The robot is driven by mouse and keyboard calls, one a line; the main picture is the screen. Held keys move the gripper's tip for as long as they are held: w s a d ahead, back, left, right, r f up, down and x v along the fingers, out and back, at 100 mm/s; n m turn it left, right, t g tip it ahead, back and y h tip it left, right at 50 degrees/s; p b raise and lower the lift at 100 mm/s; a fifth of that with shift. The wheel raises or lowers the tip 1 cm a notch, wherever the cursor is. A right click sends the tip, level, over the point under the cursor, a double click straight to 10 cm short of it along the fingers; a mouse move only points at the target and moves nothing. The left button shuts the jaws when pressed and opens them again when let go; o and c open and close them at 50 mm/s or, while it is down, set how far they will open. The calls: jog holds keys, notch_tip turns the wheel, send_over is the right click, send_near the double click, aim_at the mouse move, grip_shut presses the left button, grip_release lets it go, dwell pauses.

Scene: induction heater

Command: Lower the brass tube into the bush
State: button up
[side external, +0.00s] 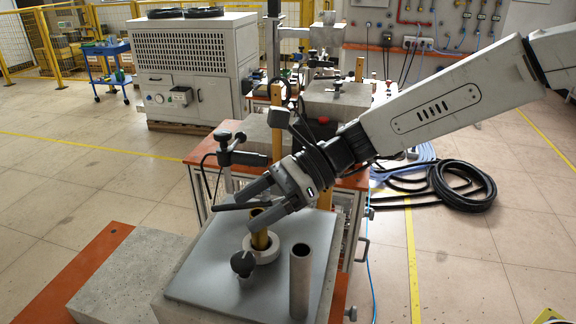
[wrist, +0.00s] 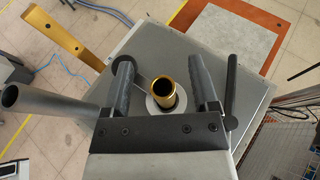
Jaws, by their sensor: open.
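The brass tube (side external: 260,234) stands upright in the pale ring-shaped bush (side external: 262,252) on the grey plate. In the wrist view the brass tube (wrist: 164,88) shows end-on, and the bush (wrist: 153,106) shows as a pale ring around its lower part. My gripper (side external: 250,205) is open, its fingers at the tube's upper end. In the wrist view my gripper (wrist: 164,80) has one finger on each side of the tube, with a gap on both sides. How deep the tube sits inside the bush is hidden.
A grey steel tube (side external: 300,280) stands upright on the plate (side external: 205,275), right of the bush. A dark knob (side external: 243,264) is in front of the bush. A dark rod on a clamp stand (side external: 228,158) is close behind my gripper. A concrete block (side external: 125,275) lies left.

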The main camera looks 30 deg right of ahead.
jog(key=shift+d, duration=0.1)
jog(key=v, duration=0.7)
jog(key=shift+d+r, duration=0.15)
jog(key=shift+d, duration=0.1)
dwell(0.6)
jog(key=s+d+f+n+h, duration=0.4)
jog(key=d+f+n+h, duration=0.2)
jog(key=d+f+n, duration=0.3)
jog(key=s+d+f+n+t+h, duration=0.1)
jog(key=s+d+f+n+h, duration=0.4)
jog(key=d+f+n, duration=0.5)
jog(key=shift+s+d+h, duration=0.2)
jog(key=shift+d+h, duration=1.1)
jog(key=shift+d, duration=1)
